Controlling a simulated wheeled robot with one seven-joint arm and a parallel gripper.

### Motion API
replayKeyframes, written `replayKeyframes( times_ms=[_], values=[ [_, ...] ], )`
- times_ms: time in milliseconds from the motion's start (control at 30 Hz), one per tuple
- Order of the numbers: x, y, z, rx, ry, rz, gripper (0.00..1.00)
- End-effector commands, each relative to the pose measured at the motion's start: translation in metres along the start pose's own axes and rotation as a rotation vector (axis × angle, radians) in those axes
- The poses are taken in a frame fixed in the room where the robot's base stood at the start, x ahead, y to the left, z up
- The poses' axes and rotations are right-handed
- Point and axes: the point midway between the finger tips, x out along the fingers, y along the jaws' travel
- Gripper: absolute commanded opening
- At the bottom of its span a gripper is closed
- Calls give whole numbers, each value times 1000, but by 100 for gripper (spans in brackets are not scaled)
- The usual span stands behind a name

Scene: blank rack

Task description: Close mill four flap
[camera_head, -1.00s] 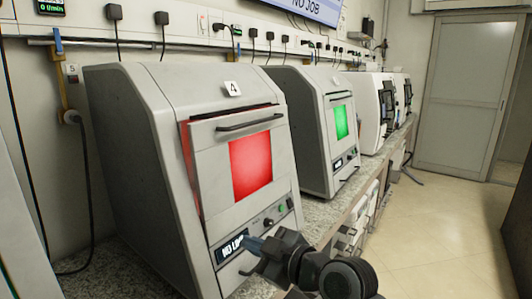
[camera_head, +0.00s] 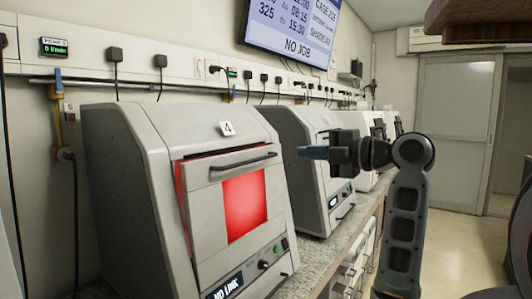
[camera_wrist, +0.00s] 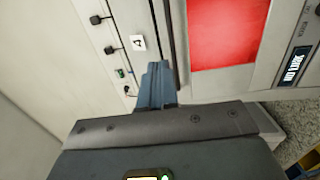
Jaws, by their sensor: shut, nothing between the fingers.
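Mill four (camera_head: 125,150) is the grey machine with the "4" label (camera_head: 227,128) on its top. Its flap (camera_head: 205,205) has a dark bar handle (camera_head: 243,161) and a red-lit window. The flap stands slightly ajar, with red light showing along its left side and top edge. My gripper (camera_head: 303,152) is shut and empty, to the right of the handle in the picture and at about its height, apparently apart from it. In the wrist view the shut fingers (camera_wrist: 158,72) point towards the machine, with the red window (camera_wrist: 225,32) to their right.
White machines follow farther along. Plugs and cables line the wall above. Open floor lies at the right.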

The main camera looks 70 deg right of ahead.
Motion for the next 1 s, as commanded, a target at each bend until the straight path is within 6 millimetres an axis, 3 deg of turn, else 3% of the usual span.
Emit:
replayKeyframes(
  times_ms=[167, 700, 1000],
  values=[
    [14, 3, 0, -8, 5, -3, 0],
    [114, 4, -1, -5, 4, -3, 0],
    [138, 1, 0, -7, 2, -2, 0]
  ],
)
